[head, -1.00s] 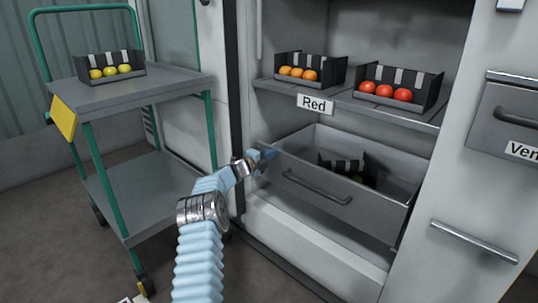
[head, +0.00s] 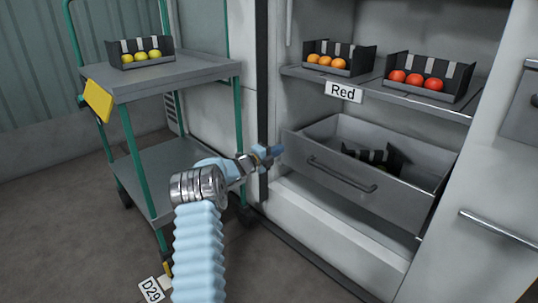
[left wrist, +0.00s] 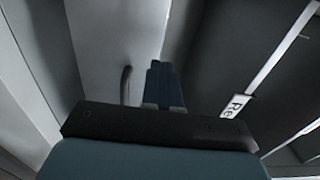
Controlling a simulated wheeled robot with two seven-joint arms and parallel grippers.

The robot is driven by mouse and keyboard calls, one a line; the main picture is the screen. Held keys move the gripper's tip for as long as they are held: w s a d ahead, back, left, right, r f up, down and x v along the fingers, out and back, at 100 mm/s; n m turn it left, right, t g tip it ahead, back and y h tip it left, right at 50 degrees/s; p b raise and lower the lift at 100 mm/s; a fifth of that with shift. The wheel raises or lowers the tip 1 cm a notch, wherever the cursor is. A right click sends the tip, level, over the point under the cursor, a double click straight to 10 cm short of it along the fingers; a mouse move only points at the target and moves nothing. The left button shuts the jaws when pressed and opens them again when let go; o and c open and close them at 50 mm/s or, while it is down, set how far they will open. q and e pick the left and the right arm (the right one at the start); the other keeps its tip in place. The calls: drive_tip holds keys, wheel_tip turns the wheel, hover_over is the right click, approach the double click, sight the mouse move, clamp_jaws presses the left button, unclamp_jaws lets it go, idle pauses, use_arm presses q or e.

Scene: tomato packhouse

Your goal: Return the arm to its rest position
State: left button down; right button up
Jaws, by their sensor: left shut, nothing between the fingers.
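My left arm reaches up from the bottom of the head view. Its gripper (head: 272,153) is shut and empty, just left of the open drawer (head: 340,178) of the cabinet. I cannot tell whether the fingertips touch the drawer's edge. In the left wrist view the shut blue fingers (left wrist: 162,85) point at a pale panel, with a handle bar (left wrist: 126,86) to their left. My right gripper is not in view.
A green-framed cart (head: 185,70) stands left, holding a crate (head: 140,60) of yellow-green tomatoes. Crates of orange (head: 338,68) and red (head: 430,90) tomatoes sit on the shelf labelled Red (head: 344,92). A dark crate (head: 372,156) lies in the drawer.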

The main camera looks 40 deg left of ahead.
use_arm(q)
drive_tip(key=s+d+f+n+g, duration=0.45)
drive_tip(key=d+f+n, duration=0.35)
drive_tip(key=d+f, duration=0.6)
drive_tip(key=s+d+f+n+g, duration=0.4)
drive_tip(key=s+d+f+n, duration=0.25)
drive_tip(key=d+f, duration=0.8)
drive_tip(key=s+d+f+n+g+h, duration=0.1)
drive_tip(key=s+d+f+n+g, duration=0.25)
drive_tip(key=s+d, duration=0.75)
drive_tip(key=s+d+f+n+g+h, duration=0.1)
drive_tip(key=s+d+f+n+g, duration=0.15)
drive_tip(key=s+d+g, duration=0.9)
drive_tip(key=s+a+r+t+p, duration=0.1)
drive_tip(key=s+r+t+p, duration=0.1)
drive_tip(key=r+p, duration=0.6)
drive_tip(key=s+a+r+t+p, duration=0.1)
drive_tip(key=r+t+p, duration=0.3)
drive_tip(key=r+p, duration=0.4)
drive_tip(key=shift+s+a+r+h, duration=0.3)
drive_tip(key=shift+s+a+r, duration=0.15)
drive_tip(key=shift+a, duration=0.2)
drive_tip(key=shift+w, duration=0.1)
